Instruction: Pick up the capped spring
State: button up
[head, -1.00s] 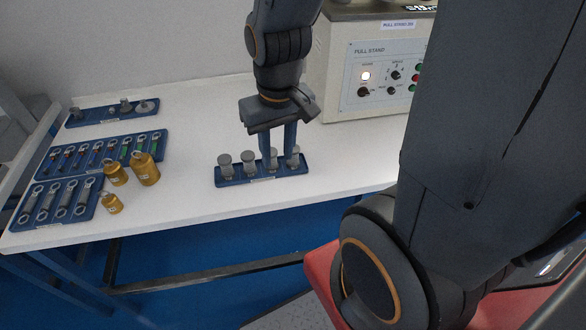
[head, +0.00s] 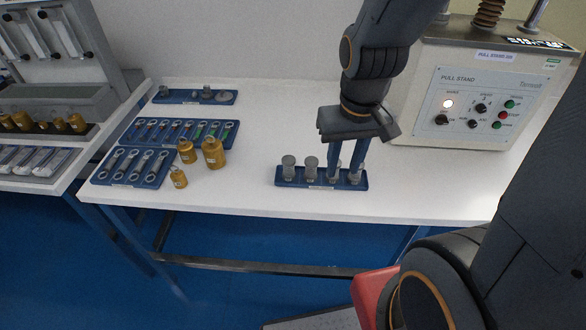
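A small blue tray (head: 290,182) on the white table holds a row of upright grey capped pieces, which look like the capped springs. The two left ones, a far-left piece (head: 289,167) and its neighbour (head: 311,168), stand clear of my gripper. My gripper (head: 346,174) points down over the tray's right half, its two blue fingers apart. The fingers overlap the third piece (head: 334,173) and the rightmost piece (head: 354,177) in the picture. I see nothing held between them, though the fingertips are partly lost against these pieces.
The pull stand (head: 470,105) stands behind and right of the tray. Gold weights (head: 213,153) and blue trays of ringed parts (head: 133,167) lie to the left. Another blue tray (head: 172,97) lies at the back. Bare table lies between the weights and the spring tray.

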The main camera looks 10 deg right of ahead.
aim_at(288, 174)
jog(key=u, duration=1.55)
jog(key=k, duration=0.75)
jog(key=z, duration=0.3)
